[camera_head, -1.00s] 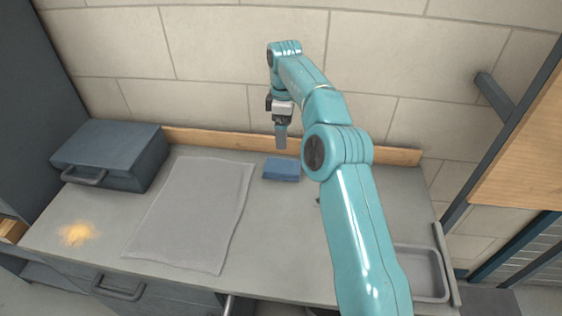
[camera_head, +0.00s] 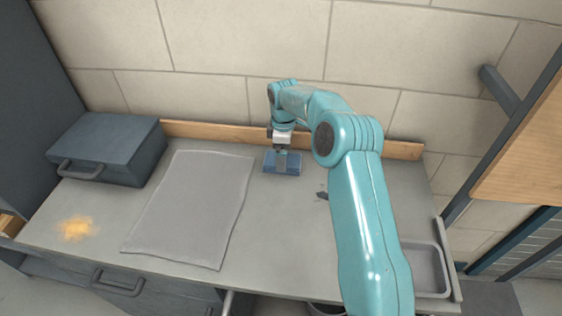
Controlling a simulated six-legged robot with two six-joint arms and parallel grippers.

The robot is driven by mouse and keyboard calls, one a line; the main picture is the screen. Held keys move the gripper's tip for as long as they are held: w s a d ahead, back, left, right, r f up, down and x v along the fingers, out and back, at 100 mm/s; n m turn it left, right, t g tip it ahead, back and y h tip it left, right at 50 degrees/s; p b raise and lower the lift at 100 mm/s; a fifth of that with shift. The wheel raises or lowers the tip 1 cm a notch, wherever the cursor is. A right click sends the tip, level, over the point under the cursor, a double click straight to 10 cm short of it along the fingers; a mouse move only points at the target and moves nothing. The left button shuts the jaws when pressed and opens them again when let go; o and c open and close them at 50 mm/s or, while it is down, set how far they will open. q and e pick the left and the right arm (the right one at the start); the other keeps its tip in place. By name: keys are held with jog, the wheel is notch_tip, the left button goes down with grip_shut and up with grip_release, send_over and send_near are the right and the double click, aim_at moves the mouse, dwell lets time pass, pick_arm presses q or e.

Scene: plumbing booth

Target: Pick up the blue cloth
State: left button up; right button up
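The blue cloth (camera_head: 293,168) is a small folded block lying on the grey counter near its back edge, right of the grey mat. My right gripper (camera_head: 281,164) points down at the cloth, its fingers in front of or over the cloth's middle. The fingers show edge-on and small, so I cannot tell whether they are open or shut, or whether they touch the cloth. The cloth appears to rest on the counter. My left gripper is not in view.
A grey mat (camera_head: 192,207) lies flat on the counter left of the cloth. A dark toolbox (camera_head: 108,145) stands at the back left. A wooden strip (camera_head: 215,133) runs along the wall behind. A metal tray (camera_head: 427,270) sits at the right. A small dark item (camera_head: 322,195) lies beside my arm.

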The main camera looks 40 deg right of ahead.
jog(key=f, duration=0.2)
jog(key=shift+d+f+p, duration=0.2)
jog(key=shift+f+p, duration=0.2)
jog(key=shift+s+d+f, duration=0.1)
jog(key=shift+s+f, duration=0.2)
jog(key=shift+f, duration=0.1)
jog(key=shift+w+a+f, duration=0.1)
jog(key=shift+w+a, duration=0.1)
jog(key=shift+w, duration=0.15)
jog(key=shift+c, duration=0.3)
jog(key=c, duration=0.5)
jog(key=shift+s+d, duration=0.15)
jog(key=c, duration=0.4)
jog(key=shift+s, duration=0.1)
jog(key=shift+w, duration=0.25)
jog(key=shift+r, duration=0.4)
jog(key=r+p, duration=0.1)
jog(key=r, duration=1.8)
jog(key=shift+s+r, duration=0.2)
